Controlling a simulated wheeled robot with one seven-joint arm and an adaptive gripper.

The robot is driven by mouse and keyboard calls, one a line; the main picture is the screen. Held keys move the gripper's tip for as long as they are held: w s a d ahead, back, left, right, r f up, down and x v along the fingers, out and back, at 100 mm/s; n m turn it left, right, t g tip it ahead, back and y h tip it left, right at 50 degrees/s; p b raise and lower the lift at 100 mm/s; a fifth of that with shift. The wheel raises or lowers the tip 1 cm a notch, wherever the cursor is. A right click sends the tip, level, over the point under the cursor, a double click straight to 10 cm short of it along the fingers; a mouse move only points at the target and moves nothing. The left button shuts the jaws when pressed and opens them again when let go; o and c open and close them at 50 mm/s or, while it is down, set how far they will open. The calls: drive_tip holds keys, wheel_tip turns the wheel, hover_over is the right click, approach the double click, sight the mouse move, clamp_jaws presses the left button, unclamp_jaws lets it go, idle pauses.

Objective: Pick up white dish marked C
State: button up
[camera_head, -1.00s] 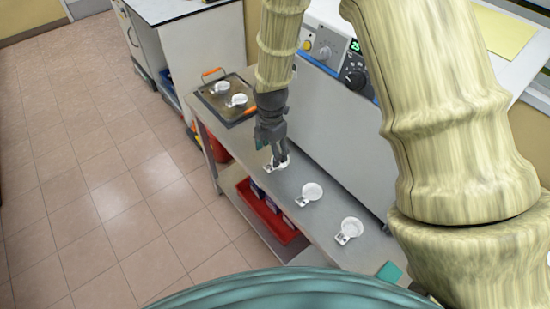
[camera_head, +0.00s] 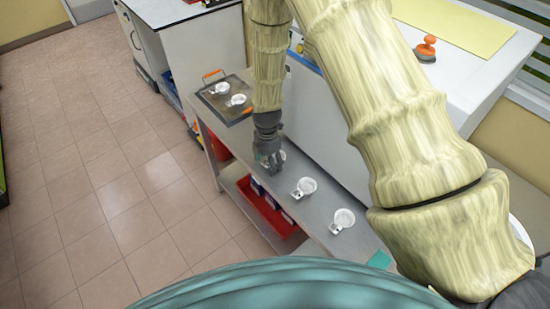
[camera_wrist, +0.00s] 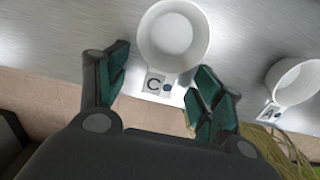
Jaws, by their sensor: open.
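The white dish marked C (camera_wrist: 173,38) stands on the grey metal bench in the wrist view. Its tag with the letter C points toward my gripper (camera_wrist: 158,92). My gripper is open, with one finger on each side of the tag and the near edge of the dish. I cannot tell whether the fingers touch it. In the head view my gripper (camera_head: 270,165) is low over the bench and hides most of this dish.
A dish marked A (camera_wrist: 294,80) stands close on the right in the wrist view. The head view shows two more dishes (camera_head: 305,187) (camera_head: 343,219) along the bench (camera_head: 318,212). A tray (camera_head: 213,107) holds two dishes. A red bin (camera_head: 265,207) is below.

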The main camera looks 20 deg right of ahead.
drive_tip(key=shift+w+f, duration=0.15)
drive_tip(key=shift+f, duration=0.2)
drive_tip(key=shift+s+r, duration=0.2)
drive_tip(key=shift+s, duration=0.1)
drive_tip(key=shift+w+f, duration=0.15)
drive_tip(key=shift+w, duration=0.05)
drive_tip(key=c, duration=0.9)
drive_tip(key=shift+s, duration=0.1)
drive_tip(key=shift+c, duration=0.9)
